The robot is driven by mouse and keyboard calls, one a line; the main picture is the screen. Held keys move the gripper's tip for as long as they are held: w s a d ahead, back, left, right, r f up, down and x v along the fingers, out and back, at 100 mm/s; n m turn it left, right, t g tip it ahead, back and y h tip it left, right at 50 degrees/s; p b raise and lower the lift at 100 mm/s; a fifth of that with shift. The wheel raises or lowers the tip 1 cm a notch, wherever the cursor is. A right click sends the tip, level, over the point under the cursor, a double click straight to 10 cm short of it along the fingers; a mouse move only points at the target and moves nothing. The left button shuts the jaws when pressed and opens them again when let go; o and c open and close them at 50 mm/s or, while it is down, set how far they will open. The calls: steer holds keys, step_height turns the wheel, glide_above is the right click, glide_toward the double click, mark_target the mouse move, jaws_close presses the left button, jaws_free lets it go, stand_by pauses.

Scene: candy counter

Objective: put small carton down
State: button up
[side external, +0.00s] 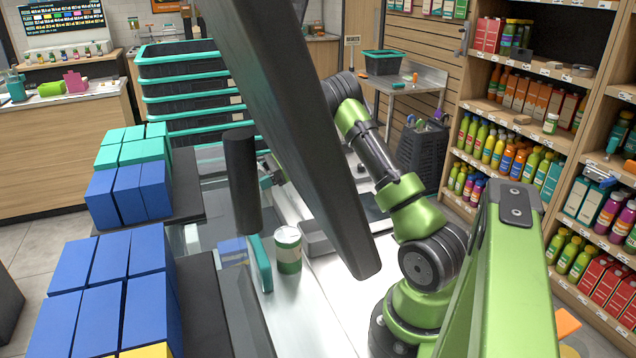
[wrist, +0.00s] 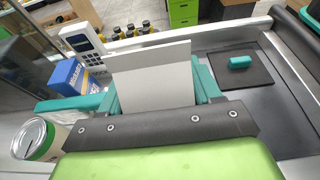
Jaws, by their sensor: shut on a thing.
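In the wrist view, my gripper (wrist: 154,100) is shut on a pale grey-white, flat-sided small carton (wrist: 150,76), with teal parts showing at both sides of it. The dark band of my gripper hides the carton's near end. I cannot tell whether the carton touches anything below. In the side external view, the end of my arm is largely hidden behind a large dark panel, and the carton cannot be made out.
A green-and-white can (side external: 288,250) stands on the counter, also at left in the wrist view (wrist: 33,138). A blue box (wrist: 72,77) and a card terminal (wrist: 82,42) stand beyond. A dark mat (wrist: 257,79) bears a teal block (wrist: 240,62). Blue boxes (side external: 128,195) line the left.

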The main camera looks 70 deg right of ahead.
step_height(320, 180, down, 10)
steer(key=shift+w+r, duration=0.1)
steer(key=shift+r, duration=0.15)
steer(key=shift+f, duration=0.2)
steer(key=o, duration=1.3)
steer(key=shift+r, duration=0.1)
steer(key=shift+s+d+r, duration=0.1)
steer(key=shift+s+d, duration=0.1)
steer(key=shift+d, duration=0.05)
steer(key=v, duration=1.1)
steer(key=shift+s+d+r, duration=0.1)
steer(key=shift+s+r, duration=0.05)
